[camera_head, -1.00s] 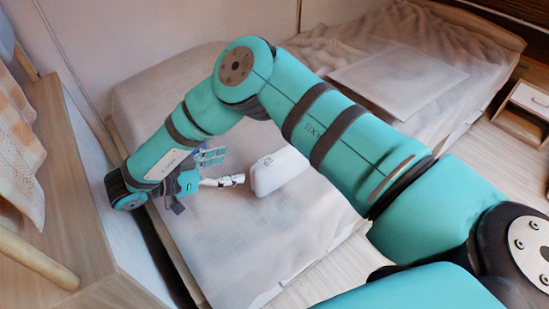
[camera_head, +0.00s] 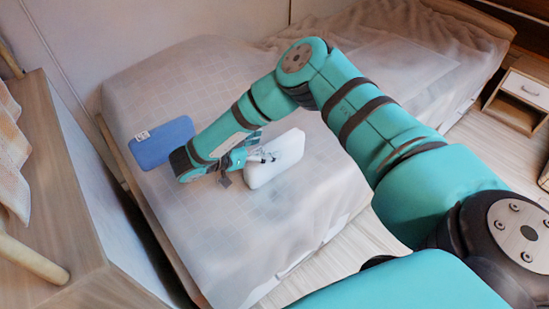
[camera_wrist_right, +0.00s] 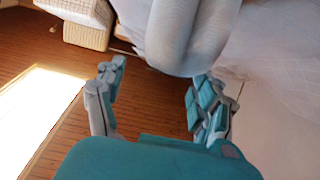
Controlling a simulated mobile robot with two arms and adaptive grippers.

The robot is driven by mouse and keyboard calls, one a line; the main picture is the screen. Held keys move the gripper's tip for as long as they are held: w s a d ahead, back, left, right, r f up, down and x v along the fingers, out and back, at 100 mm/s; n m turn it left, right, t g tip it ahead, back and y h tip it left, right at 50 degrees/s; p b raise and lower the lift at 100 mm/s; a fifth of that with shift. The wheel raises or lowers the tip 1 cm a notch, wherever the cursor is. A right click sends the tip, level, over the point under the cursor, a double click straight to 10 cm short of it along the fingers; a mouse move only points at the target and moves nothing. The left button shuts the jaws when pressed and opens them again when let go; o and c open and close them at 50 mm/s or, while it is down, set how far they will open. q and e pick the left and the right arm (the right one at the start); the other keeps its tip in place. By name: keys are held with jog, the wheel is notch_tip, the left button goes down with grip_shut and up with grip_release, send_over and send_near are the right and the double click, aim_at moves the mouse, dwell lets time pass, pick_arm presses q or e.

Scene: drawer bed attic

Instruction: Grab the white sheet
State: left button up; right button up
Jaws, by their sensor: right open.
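The white sheet (camera_head: 285,162) looks like a thick folded white bundle with rounded edges, resting on the bed. My right gripper (camera_head: 265,156) is open at its left side, and its fingers overlap the bundle in the head view. In the right wrist view the rounded white end of the sheet (camera_wrist_right: 188,35) lies just ahead of the fingertips, reaching toward the gap between the open fingers (camera_wrist_right: 158,82). I cannot tell whether they touch. My left gripper is not in view.
A blue folded bundle (camera_head: 162,143) lies on the bed (camera_head: 240,265), left of my right arm. A wooden piece of furniture (camera_head: 60,190) stands along the left. A small nightstand (camera_head: 520,95) is at the right. Wooden floor shows in front of the bed.

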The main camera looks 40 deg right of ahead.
jog(key=shift+x, duration=1.15)
grip_shut()
